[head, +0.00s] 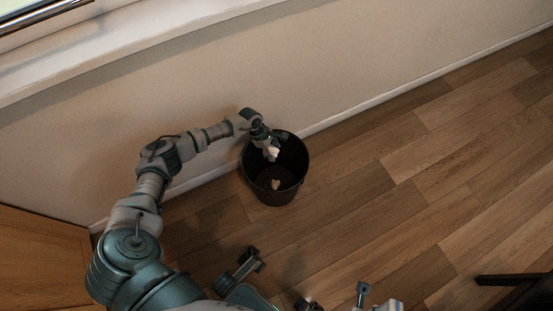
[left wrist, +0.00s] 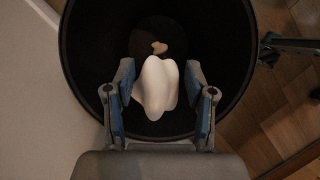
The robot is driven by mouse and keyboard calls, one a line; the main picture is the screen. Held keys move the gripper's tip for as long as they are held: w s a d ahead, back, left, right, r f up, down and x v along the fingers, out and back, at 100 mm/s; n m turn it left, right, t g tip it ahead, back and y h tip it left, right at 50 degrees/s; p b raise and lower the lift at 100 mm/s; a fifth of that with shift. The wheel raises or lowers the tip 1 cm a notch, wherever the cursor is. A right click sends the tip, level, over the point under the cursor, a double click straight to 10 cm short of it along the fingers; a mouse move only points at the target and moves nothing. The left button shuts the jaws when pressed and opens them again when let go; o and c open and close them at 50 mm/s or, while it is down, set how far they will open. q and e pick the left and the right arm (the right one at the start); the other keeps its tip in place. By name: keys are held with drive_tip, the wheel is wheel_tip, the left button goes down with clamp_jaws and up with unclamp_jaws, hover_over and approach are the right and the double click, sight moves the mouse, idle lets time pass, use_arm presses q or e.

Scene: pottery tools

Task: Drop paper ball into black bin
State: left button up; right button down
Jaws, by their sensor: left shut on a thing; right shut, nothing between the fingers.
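The black bin (head: 249,178) stands on the floor against the wall. My left gripper (head: 270,149) is over its opening, shut on a white paper ball (head: 273,153). In the left wrist view the paper ball (left wrist: 155,85) sits between the two blue-padded fingers, with the dark inside of the bin (left wrist: 85,55) behind it.
A small pale scrap (head: 276,184) lies inside the bin at the bottom. The wall (head: 330,60) and white skirting run behind the bin. A wooden cabinet (head: 40,255) is at the lower left. A dark piece of furniture (head: 515,282) is at the lower right. The wooden floor (head: 420,190) right of the bin is clear.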

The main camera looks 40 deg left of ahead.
use_arm(q)
drive_tip(key=o, duration=0.9)
drive_tip(key=v, duration=1.2)
drive_tip(key=shift+d+f, duration=0.1)
